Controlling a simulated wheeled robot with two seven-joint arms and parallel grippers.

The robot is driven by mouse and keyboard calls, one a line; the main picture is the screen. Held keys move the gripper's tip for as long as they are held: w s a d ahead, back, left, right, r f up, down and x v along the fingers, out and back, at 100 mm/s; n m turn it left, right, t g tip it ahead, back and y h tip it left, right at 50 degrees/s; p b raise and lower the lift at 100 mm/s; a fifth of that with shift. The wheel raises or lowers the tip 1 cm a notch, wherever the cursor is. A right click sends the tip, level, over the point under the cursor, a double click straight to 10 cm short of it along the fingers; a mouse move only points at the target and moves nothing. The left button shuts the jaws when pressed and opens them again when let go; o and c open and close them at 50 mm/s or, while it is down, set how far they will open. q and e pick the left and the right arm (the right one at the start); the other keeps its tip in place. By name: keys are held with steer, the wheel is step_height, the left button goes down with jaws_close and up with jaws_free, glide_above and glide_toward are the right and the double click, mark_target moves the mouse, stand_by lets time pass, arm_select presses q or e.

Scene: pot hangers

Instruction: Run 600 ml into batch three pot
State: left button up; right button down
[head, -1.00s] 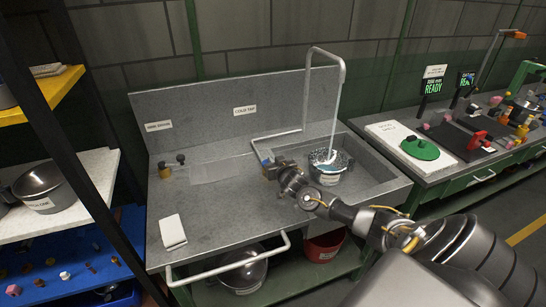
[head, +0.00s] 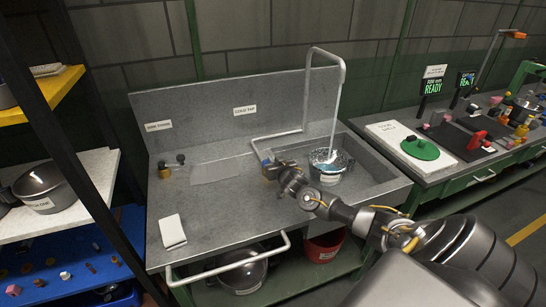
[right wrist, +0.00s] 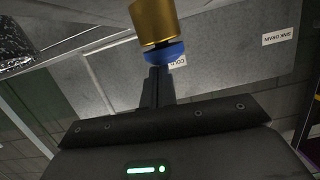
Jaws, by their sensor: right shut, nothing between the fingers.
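A dark speckled pot (head: 331,166) with a white label stands upright in the sink basin (head: 375,180). A pale stream (head: 335,118) runs from the tall tap spout (head: 342,72) down into the pot, where bluish water shows. The level cannot be read. My right gripper (head: 269,168) is at the tap's handle, left of the pot. In the right wrist view its fingers (right wrist: 158,84) are shut and empty, with their tips at the blue collar of the brass tap knob (right wrist: 153,24). I cannot tell whether they touch. My left gripper is not in view.
A second brass valve (head: 164,171) stands at the counter's left, near a white cloth-like pad (head: 172,232). A rail (head: 230,265) edges the front. A pot (head: 40,187) sits on the left shelf. The right bench holds a green disc (head: 420,149).

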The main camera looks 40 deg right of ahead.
steer(key=shift+a+f, duration=0.1)
steer(key=shift+f, duration=0.15)
step_height(320, 180, up, 6)
steer(key=f+p, duration=0.1)
steer(key=p, duration=0.4)
steer(key=b+v, duration=0.3)
steer(key=v, duration=0.7)
steer(key=shift+d+f, duration=0.2)
steer(key=shift+d, duration=0.1)
steer(key=shift+s, duration=0.1)
